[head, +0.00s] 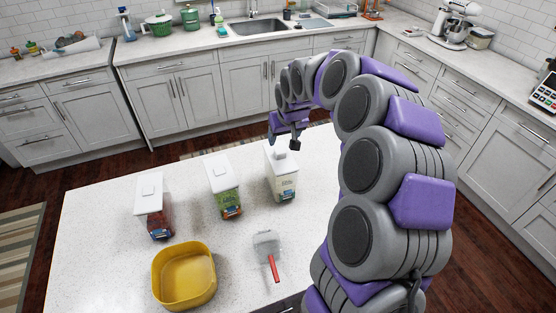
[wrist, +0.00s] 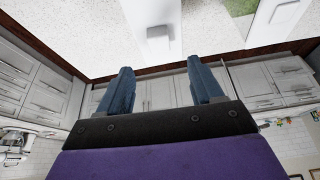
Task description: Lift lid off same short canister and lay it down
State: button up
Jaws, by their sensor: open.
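Three canisters with white lids stand in a row on the white island top: a left one with reddish-brown contents (head: 160,222), a middle green-labelled one (head: 228,203) and a right cream-labelled one (head: 285,187). I cannot tell which is the short one meant. Each lid has a raised knob. My gripper (head: 284,138) is open and empty, close to the right canister's lid (head: 271,158) in the head view. In the wrist view my gripper's blue fingers (wrist: 160,66) are spread, with a white knobbed lid (wrist: 159,48) just beyond them. Contact is not visible.
A yellow square bowl (head: 184,275) and a scoop with a red handle (head: 268,250) lie nearer on the island. The island's left front area is clear. Counters with a sink (head: 252,33) and mixer (head: 455,25) stand beyond the floor gap.

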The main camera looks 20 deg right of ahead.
aim_at(281, 151)
jog(key=x, duration=0.4)
jog(key=shift+s+d, duration=0.1)
jog(key=shift+d, duration=0.25)
jog(key=x, duration=0.1)
jog(key=b+x, duration=0.1)
jog(key=x, duration=0.1)
jog(key=a+x, duration=0.1)
jog(key=x, duration=0.1)
jog(key=shift+s, duration=0.1)
jog(key=shift+d, duration=0.2)
jog(key=c, duration=1.2)
jog(key=shift+r, duration=0.1)
jog(key=shift+r+p, duration=0.3)
jog(key=shift+r, duration=1.45)
grip_shut()
jog(key=s+r+p, duration=0.1)
jog(key=s+r, duration=0.1)
jog(key=s, duration=0.6)
jog(key=s+r+p, duration=0.1)
jog(key=s+r, duration=0.2)
jog(key=s, duration=0.5)
